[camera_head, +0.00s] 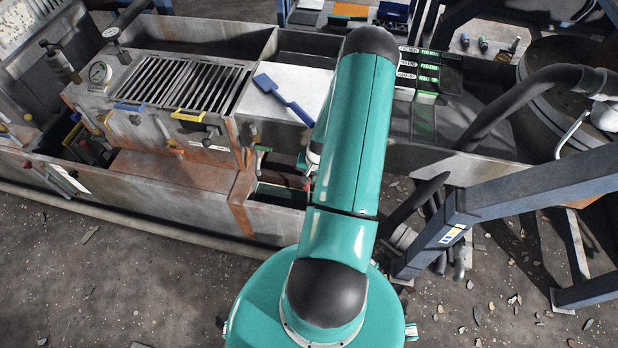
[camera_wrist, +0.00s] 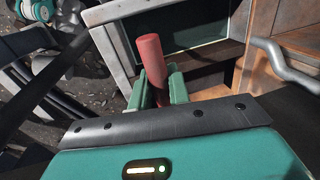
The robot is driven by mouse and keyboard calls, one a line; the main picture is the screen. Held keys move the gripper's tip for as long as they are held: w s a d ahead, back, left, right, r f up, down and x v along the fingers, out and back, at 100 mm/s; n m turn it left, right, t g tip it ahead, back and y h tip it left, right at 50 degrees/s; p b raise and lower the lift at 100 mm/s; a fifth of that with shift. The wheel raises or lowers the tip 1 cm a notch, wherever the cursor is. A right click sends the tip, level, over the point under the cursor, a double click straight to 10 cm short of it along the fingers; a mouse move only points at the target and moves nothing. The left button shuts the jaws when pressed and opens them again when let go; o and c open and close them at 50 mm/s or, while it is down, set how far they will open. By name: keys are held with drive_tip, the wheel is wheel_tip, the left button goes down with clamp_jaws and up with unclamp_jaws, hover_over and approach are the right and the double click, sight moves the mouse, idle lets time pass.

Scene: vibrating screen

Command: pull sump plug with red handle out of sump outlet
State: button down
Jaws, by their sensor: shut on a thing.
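The sump plug's red handle (camera_wrist: 151,54) stands up between the two green fingers of my gripper (camera_wrist: 158,88) in the wrist view. The fingers are shut on the handle's lower part, and its rounded top sticks out above them. The plug's body and the sump outlet are hidden behind my gripper, so I cannot tell whether the plug is seated. In the head view my arm covers most of this spot; a small red bit (camera_head: 307,182) shows at the arm's left edge, beside the trough.
A rusty metal trough (camera_head: 170,205) runs along the left. A blue scraper (camera_head: 284,98) lies on a white board. A curved metal pipe (camera_wrist: 280,62) is right of the handle in the wrist view. A blue steel beam (camera_head: 520,188) slants at the right. The front left floor is open.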

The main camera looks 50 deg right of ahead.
drive_tip(key=shift+r, duration=1.65)
drive_tip(key=shift+r, duration=1.45)
drive_tip(key=shift+r, duration=1.55)
drive_tip(key=shift+r, duration=1.4)
